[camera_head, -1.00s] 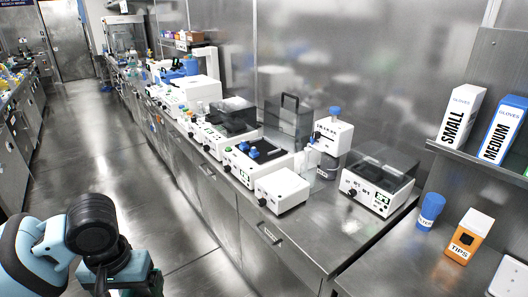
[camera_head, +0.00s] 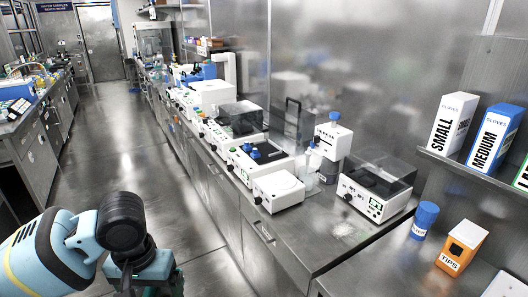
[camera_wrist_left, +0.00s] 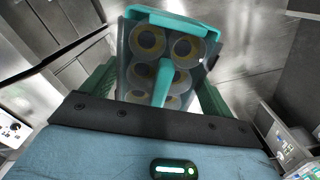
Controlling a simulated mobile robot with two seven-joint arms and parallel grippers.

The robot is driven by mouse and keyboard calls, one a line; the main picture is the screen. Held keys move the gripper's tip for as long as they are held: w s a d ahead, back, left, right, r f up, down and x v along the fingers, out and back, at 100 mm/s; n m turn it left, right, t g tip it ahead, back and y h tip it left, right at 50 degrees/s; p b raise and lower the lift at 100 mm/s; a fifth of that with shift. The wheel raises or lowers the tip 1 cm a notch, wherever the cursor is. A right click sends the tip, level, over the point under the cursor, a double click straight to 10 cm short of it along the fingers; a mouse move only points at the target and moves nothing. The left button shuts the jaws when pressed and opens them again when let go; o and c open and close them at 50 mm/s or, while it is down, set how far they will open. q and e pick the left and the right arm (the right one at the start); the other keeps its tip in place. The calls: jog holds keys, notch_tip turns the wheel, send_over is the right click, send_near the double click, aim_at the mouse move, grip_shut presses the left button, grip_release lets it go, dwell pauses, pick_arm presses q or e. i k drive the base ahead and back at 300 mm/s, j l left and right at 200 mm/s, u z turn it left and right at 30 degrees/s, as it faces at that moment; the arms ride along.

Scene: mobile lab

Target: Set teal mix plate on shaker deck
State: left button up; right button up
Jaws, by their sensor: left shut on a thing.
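The teal mix plate (camera_wrist_left: 168,50), a dark block with several round wells, a teal rim and a teal central handle, shows in the left wrist view. My left gripper (camera_wrist_left: 157,84) is shut on it, with a green finger on each side. In the head view my left arm is at the lower left, over the aisle and away from the bench; the plate does not show there. A white instrument (camera_head: 374,194) with a dark deck under a clear cover stands on the right bench. I cannot tell which bench instrument is the shaker. My right gripper is out of view.
A row of white instruments, one with blue knobs (camera_head: 256,153), lines the right bench (camera_head: 305,238). A blue-capped container (camera_head: 425,220) and an orange tips box (camera_head: 461,247) stand at the near right. Glove boxes (camera_head: 452,122) sit on a shelf. The aisle floor (camera_head: 130,160) is clear.

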aim_at(265, 150)
jog(key=i, duration=0.5)
jog(key=k, duration=0.3)
jog(key=k+z, duration=0.2)
jog(key=i+j+z, duration=0.15)
jog(key=z, duration=0.3)
jog(key=i+j+z, duration=0.1)
jog(key=z, duration=0.35)
jog(key=i+j+z, duration=0.2)
jog(key=j, duration=0.2)
jog(key=j+z, duration=0.25)
jog(key=j, duration=0.15)
jog(key=i+j, duration=0.1)
jog(key=j, duration=0.6)
jog(key=i+j+z, duration=0.1)
jog(key=j, duration=0.55)
jog(key=j+z, duration=0.1)
jog(key=j, duration=0.6)
jog(key=i, duration=0.05)
